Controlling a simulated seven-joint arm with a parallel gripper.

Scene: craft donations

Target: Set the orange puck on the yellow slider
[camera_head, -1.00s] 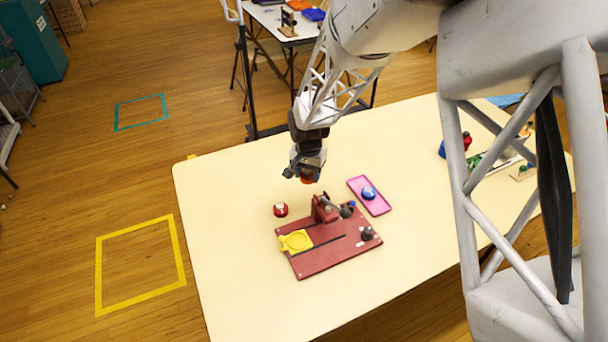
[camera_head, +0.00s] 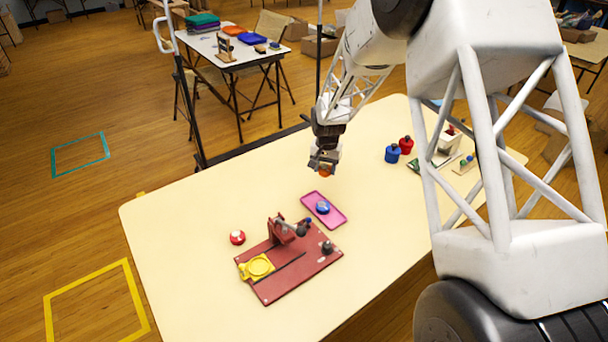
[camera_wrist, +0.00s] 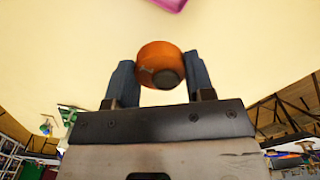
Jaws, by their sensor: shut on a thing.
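My gripper (camera_head: 324,168) is shut on the orange puck (camera_wrist: 158,62), which sits between the two fingers in the wrist view. In the head view the orange puck (camera_head: 325,172) shows as a small patch under the gripper, held above the table beyond the pink tray. The yellow slider (camera_head: 258,267) has a round ring-shaped seat and lies at the left end of the dark red base board (camera_head: 300,272). No puck shows on it. My gripper is up and to the right of the slider in the picture, well apart from it.
A red clamp-like fixture (camera_head: 283,229) stands on the board beside the slider. A red puck (camera_head: 237,237) lies left of the board. A blue puck (camera_head: 322,207) lies on the pink tray (camera_head: 334,217). Blue (camera_head: 392,154) and red (camera_head: 406,144) knobbed objects stand farther right. The cream table (camera_head: 180,250) is clear at left.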

